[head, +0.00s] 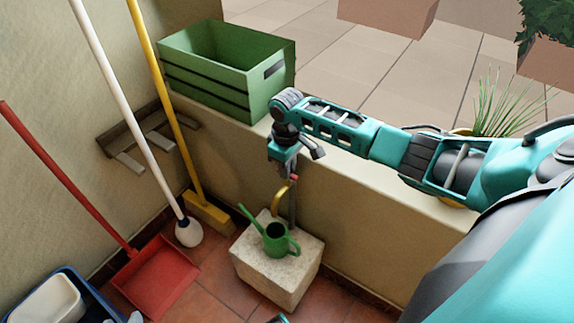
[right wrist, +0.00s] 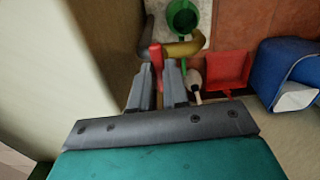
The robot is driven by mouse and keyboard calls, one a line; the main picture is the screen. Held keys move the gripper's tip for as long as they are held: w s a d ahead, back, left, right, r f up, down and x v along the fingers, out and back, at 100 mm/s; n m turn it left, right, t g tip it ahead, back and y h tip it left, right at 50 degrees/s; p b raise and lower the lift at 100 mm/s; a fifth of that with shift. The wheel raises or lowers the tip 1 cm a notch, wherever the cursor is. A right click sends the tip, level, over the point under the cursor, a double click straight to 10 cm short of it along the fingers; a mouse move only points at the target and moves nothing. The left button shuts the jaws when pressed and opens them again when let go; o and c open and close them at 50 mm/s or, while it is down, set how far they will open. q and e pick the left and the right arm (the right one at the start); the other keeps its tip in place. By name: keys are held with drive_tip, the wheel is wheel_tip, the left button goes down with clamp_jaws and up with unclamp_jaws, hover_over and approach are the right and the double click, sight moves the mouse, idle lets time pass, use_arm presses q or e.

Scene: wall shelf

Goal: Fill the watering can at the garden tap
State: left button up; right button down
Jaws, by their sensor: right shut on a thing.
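The green watering can (head: 275,241) stands upright on a pale stone block (head: 300,262), below the curved brass spout of the garden tap (head: 279,197). The can also shows at the top of the right wrist view (right wrist: 182,20), with the brass spout (right wrist: 187,48) nearer the camera. My right gripper (head: 292,172) points down at the tap and is shut on the red tap handle (right wrist: 157,56), which shows between and beyond its fingers. No stream of water is visible; the can's inside looks dark. My left gripper is not recognisable in view.
A low wall runs behind the tap, with a green crate (head: 223,82) on top. A red dustpan (head: 158,274), a yellow broom (head: 208,212) and a white-handled brush (head: 188,231) stand left of the block. A blue bin (head: 68,284) is at lower left.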

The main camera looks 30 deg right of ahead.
drive_tip(key=shift+r+n+p, duration=0.35)
drive_tip(key=shift+n+p, duration=0.55)
drive_tip(key=shift+p, duration=0.2)
drive_tip(key=shift+f+n+p, duration=0.2)
drive_tip(key=shift+n+p, duration=0.35)
drive_tip(key=shift+n, duration=0.35)
drive_tip(key=shift+f+n, duration=0.15)
drive_tip(key=shift+n, duration=0.35)
drive_tip(key=c, duration=1.1)
unclamp_jaws()
